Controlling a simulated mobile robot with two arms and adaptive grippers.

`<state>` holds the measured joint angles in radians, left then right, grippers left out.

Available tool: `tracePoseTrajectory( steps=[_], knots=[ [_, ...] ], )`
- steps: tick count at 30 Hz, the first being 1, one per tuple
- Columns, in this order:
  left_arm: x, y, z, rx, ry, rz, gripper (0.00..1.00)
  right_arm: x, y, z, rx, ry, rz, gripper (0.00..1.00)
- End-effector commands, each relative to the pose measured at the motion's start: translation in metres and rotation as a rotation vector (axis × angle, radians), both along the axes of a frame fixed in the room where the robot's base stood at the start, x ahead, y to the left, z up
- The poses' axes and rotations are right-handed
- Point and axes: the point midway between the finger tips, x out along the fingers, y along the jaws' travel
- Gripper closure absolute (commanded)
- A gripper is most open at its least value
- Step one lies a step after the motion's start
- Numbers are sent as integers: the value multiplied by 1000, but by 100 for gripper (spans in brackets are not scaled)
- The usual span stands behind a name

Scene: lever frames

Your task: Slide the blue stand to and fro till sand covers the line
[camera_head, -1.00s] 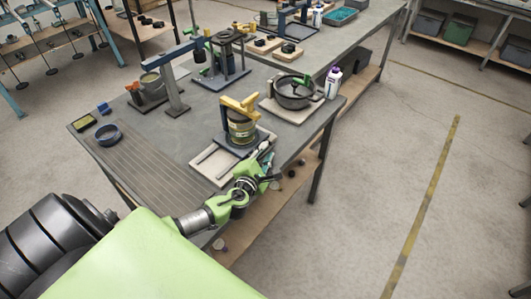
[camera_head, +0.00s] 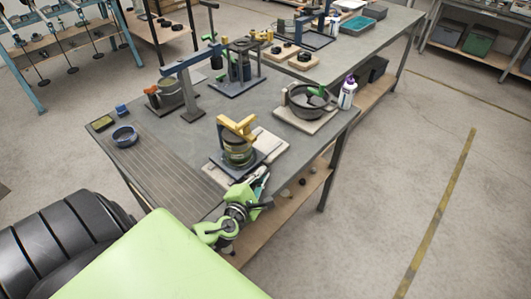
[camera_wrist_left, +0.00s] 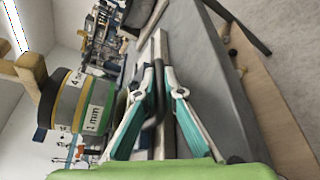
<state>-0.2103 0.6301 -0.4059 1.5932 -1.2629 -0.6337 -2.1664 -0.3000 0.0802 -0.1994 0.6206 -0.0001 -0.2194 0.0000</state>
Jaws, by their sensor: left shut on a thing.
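The blue stand (camera_head: 226,169) is a dark blue-grey base on a pale railed board (camera_head: 271,145) near the table's front edge. It carries a stack of round sieves (camera_head: 238,153), labelled 4 mm and 1 mm in the left wrist view (camera_wrist_left: 88,100), under a yellow clamp (camera_head: 237,127). My left gripper (camera_head: 257,184) is at the stand's near right side. In the left wrist view its teal fingers (camera_wrist_left: 156,103) are shut on a dark bent handle (camera_wrist_left: 158,77). I cannot make out any sand or line. My right gripper is out of view.
A black pan (camera_head: 302,101) on a pale board and a white bottle (camera_head: 347,94) stand at the right. Another stand (camera_head: 190,108) is behind. The grooved table top (camera_head: 165,170) left of the board is clear.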

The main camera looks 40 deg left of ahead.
Motion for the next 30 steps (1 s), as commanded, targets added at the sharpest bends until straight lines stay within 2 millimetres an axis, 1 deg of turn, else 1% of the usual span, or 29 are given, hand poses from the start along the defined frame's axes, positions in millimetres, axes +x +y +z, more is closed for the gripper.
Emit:
tracePoseTrajectory(
  steps=[1,4,5,6,7,16,20,23,30],
  knots=[
    [-2,1,-3,-1,6,3,100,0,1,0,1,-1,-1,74],
    [-2,1,-4,0,7,3,100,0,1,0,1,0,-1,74],
    [-2,1,-4,0,7,3,86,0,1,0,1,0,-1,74],
    [-2,1,-4,0,7,3,76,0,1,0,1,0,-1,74],
    [-2,1,-4,0,7,3,74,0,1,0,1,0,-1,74],
    [-1,0,-2,-1,5,2,74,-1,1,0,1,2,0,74],
    [-8,-2,-2,-1,6,0,74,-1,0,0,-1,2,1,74],
    [-20,-5,1,-1,6,0,74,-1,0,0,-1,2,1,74],
    [-67,-17,11,-1,9,0,74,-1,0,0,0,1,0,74]
  ],
)
